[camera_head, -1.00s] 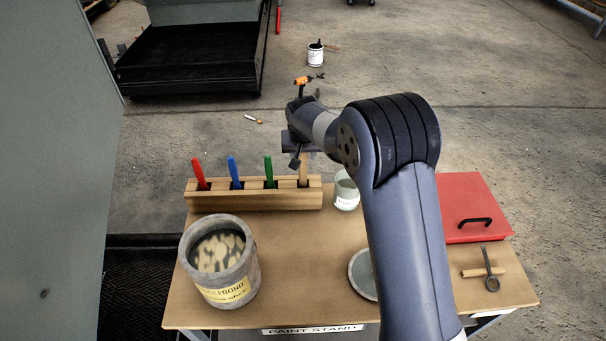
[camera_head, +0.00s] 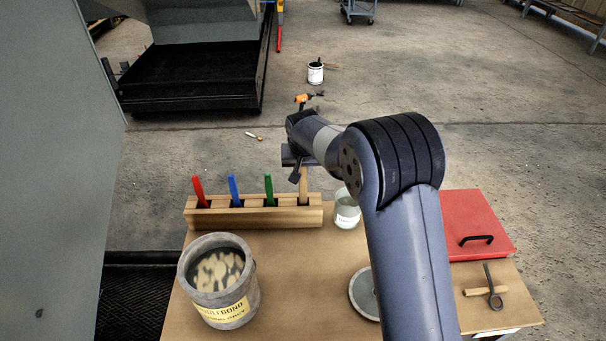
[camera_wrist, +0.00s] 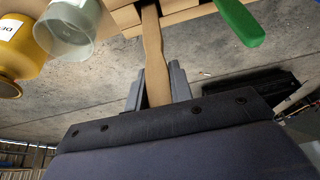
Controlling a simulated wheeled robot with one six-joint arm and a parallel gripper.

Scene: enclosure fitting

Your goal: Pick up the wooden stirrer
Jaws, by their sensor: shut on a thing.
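The wooden stirrer (camera_head: 303,186) is a flat tan stick standing in the right-hand slot of the wooden rack (camera_head: 260,218). In the wrist view, the stirrer (camera_wrist: 155,55) runs from the rack at the top edge down between the grey fingers. My gripper (camera_head: 299,170) is at its upper end, seen partly behind my wrist. In the wrist view, my gripper (camera_wrist: 157,85) is shut on the stirrer. Its lower end is hidden in the rack.
Red (camera_head: 199,191), blue (camera_head: 234,190) and green (camera_head: 269,189) sticks stand in the rack's other slots. A glass jar (camera_head: 346,212) is close right of the rack. A grey pot (camera_head: 196,284) stands in front. A red box (camera_head: 472,220) lies at the right.

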